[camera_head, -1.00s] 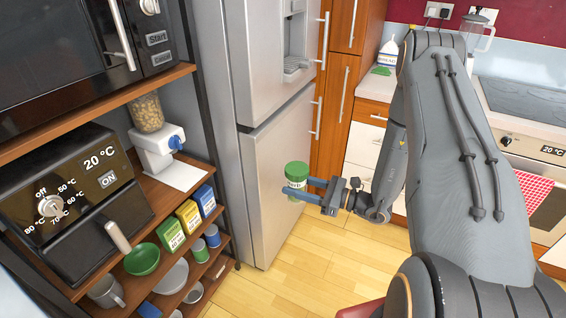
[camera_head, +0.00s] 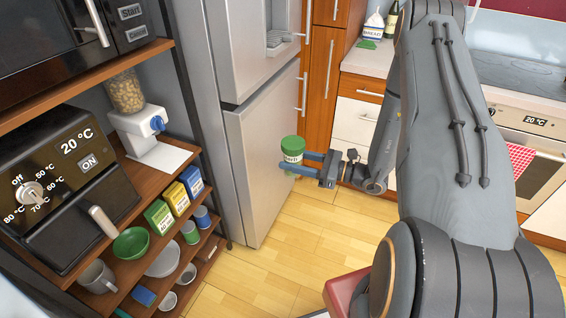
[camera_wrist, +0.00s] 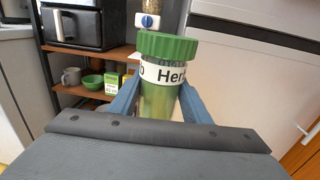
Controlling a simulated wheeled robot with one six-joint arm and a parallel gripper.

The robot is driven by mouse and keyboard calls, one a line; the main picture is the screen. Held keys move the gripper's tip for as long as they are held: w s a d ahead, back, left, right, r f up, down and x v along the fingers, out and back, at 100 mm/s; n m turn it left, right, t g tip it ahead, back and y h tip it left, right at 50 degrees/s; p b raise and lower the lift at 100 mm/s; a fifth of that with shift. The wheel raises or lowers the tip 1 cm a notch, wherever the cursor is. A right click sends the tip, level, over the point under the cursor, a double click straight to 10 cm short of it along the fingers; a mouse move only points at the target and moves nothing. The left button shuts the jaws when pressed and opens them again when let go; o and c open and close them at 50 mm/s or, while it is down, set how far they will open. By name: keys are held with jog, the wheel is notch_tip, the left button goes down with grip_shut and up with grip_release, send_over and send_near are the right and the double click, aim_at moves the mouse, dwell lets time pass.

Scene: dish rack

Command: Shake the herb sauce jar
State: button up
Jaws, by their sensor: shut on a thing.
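The herb sauce jar (camera_head: 292,152) has a green lid, a white label and green contents. My gripper (camera_head: 300,164) is shut on it and holds it in the air in front of the fridge. In the wrist view the jar (camera_wrist: 163,75) stands roughly upright between the two blue fingers of my gripper (camera_wrist: 160,105). Part of the label reads "Her". The lower part of the jar is hidden in the wrist view.
An open shelf unit (camera_head: 120,262) with bowls, boxes, cans and an air fryer (camera_head: 65,195) stands at left. The fridge (camera_head: 262,160) is close behind the jar. Drawers and an oven (camera_head: 530,160) are at right. The wooden floor (camera_head: 310,235) below is clear.

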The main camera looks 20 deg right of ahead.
jog(key=a, duration=0.6)
jog(key=d, duration=0.6)
jog(key=a, duration=0.6)
jog(key=shift+d+b, duration=0.85)
jog(key=shift+d, duration=2.15)
jog(key=shift+a, duration=1.45)
